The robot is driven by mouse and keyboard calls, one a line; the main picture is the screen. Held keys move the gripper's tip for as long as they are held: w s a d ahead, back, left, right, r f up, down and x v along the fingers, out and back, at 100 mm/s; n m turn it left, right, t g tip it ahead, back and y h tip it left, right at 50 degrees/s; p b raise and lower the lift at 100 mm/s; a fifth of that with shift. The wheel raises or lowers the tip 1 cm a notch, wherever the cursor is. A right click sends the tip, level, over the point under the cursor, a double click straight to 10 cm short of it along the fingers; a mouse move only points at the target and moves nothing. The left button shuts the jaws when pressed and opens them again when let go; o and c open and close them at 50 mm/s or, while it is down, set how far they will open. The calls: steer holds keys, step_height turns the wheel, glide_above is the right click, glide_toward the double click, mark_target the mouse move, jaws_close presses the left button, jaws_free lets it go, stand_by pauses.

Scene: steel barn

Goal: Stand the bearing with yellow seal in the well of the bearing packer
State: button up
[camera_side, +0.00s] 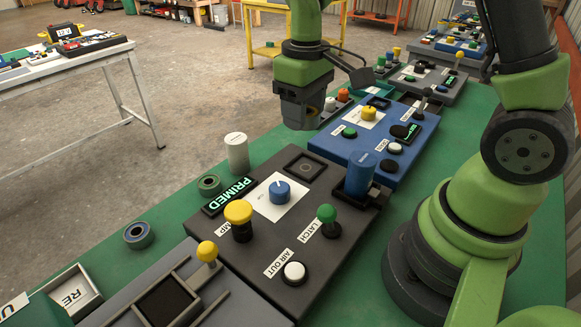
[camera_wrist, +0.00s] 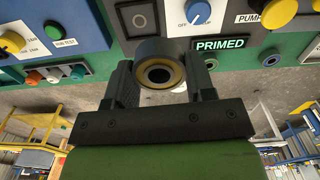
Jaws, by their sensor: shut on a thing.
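The bearing with yellow seal (camera_wrist: 160,70) is a dark ring with a yellow inner band, held between the two fingers of my gripper (camera_wrist: 162,80) in the wrist view. In the side view my gripper (camera_side: 303,112) is above the far edge of the dark grey bearing packer (camera_side: 330,232), and the bearing cannot be made out there. The packer's square well (camera_side: 305,166) looks empty; in the wrist view the well (camera_wrist: 143,19) shows just beyond the bearing, up and left. The held bearing is apart from the well. The packer's display (camera_side: 230,196) reads PRIMED.
A blue cylinder (camera_side: 361,174) stands up at the packer's right side. Yellow, blue, green and white controls rise from its top. A white cylinder (camera_side: 236,152), a green-faced ring (camera_side: 209,185) and a blue-faced ring (camera_side: 138,235) are on the green bench. A blue panel (camera_side: 372,138) stands behind.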

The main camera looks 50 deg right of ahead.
steer(key=w+d+f+n, duration=0.1)
steer(key=w+d+f, duration=0.1)
steer(key=d, duration=0.1)
glide_above(304, 167)
step_height(304, 167, down, 6)
steer(key=shift+r, duration=0.15)
steer(key=shift+f, duration=2.25)
steer(key=shift+f, duration=0.6)
steer(key=o, duration=1)
